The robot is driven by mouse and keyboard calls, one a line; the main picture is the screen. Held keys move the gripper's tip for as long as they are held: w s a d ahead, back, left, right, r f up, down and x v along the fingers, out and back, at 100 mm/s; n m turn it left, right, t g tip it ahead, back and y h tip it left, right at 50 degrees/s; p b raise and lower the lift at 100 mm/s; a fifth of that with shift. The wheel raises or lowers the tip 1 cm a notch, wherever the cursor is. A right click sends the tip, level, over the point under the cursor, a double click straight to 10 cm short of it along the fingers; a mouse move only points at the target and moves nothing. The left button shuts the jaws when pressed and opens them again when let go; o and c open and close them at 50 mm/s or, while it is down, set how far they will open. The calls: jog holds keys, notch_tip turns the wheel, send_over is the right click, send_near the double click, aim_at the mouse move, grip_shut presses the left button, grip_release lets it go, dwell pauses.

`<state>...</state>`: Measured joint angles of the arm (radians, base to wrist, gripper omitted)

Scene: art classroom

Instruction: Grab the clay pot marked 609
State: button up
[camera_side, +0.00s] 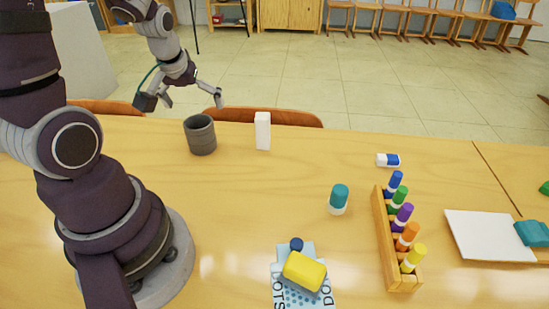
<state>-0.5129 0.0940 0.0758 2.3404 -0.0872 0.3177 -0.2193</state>
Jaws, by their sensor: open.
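A dark grey, round clay pot (202,141) stands upright on the wooden table, left of the middle near the far edge. Its open rim faces up. No number can be read on the side that shows. My gripper (191,100) is open and empty, above and slightly behind the pot in the picture. Its fingers are spread wide and do not visibly touch the pot. The exact gap in depth cannot be told from this one view.
A white upright block (263,132) stands just right of the pot. Farther right are a teal-capped jar (339,198), an eraser (388,160) and a wooden marker rack (383,238). Chairs (265,116) stand behind the table.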

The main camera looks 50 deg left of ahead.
aim_at(202, 134)
jog(key=shift+n+g, duration=0.3)
jog(key=shift+n, duration=0.1)
jog(key=a+f, duration=0.1)
jog(key=f, duration=0.1)
jog(key=a+f, duration=0.2)
jog(key=f, duration=0.1)
jog(key=shift+w+f, duration=0.15)
jog(key=shift+f, duration=0.2)
jog(key=x, duration=0.5)
jog(key=shift+w+a+f, duration=0.2)
jog(key=shift+w+f, duration=0.05)
jog(key=c, duration=1.1)
